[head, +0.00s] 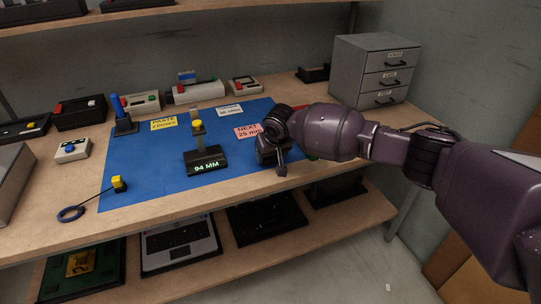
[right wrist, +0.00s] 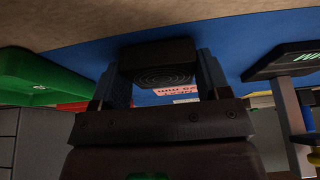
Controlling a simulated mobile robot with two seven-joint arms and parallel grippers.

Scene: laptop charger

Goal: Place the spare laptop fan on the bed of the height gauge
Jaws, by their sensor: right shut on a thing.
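The spare laptop fan (right wrist: 158,63) is a black block with concentric rings on its face. My right gripper (right wrist: 158,80) is shut on it, with one finger on each side. In the head view my right gripper (head: 277,158) is low over the right part of the blue mat; the fan is hard to tell apart from the dark gripper there. The height gauge (head: 205,162) has a black base reading "94 MM", an upright column and a yellow part; it stands left of my right gripper, apart from it. Its edge shows at right in the right wrist view (right wrist: 285,62). My left gripper is out of view.
The blue mat (head: 160,185) has free room left of the gauge. A pink "NEXT 25 mm" card (head: 247,131) lies behind my gripper. A green bin (right wrist: 45,75) is close by. A grey drawer cabinet (head: 375,72) stands back right. A yellow-tagged cable (head: 118,184) lies front left.

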